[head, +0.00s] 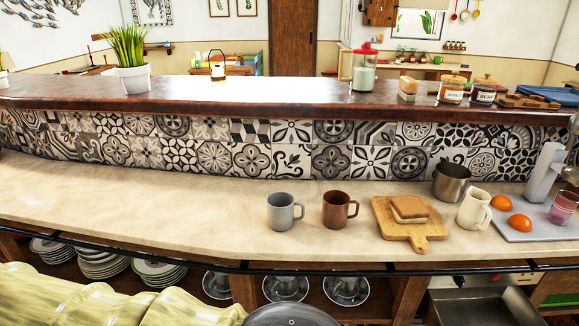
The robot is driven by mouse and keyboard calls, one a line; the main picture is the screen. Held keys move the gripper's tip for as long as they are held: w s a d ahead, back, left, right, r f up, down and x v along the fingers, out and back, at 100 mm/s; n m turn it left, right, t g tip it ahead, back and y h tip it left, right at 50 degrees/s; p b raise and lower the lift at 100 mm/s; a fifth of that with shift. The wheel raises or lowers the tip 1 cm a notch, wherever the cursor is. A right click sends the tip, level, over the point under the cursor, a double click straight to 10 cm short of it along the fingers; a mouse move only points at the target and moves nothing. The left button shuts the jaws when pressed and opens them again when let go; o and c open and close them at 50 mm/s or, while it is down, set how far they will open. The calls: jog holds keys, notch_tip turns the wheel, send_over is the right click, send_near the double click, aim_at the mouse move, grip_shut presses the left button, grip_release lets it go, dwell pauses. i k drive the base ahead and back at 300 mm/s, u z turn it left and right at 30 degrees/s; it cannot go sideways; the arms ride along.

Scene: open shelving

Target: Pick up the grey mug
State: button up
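The grey mug (281,212) stands upright on the pale stone counter (150,200), near its front edge, with its handle to the right. A brown mug (336,210) stands just to its right, a small gap apart, handle also to the right. My gripper's fingers are not visible in the head view, and nothing is seen touching the grey mug.
Right of the mugs are a cutting board (429,231) with a sandwich, a metal pot (451,183), a cream jug (474,209) and a tray (527,236) with oranges. A tiled wall (250,150) rises behind. The counter's left is clear. Plates (159,272) sit on shelves below.

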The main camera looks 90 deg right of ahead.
aim_at(286, 212)
jog(key=k, duration=0.65)
jog(key=z, duration=1.75)
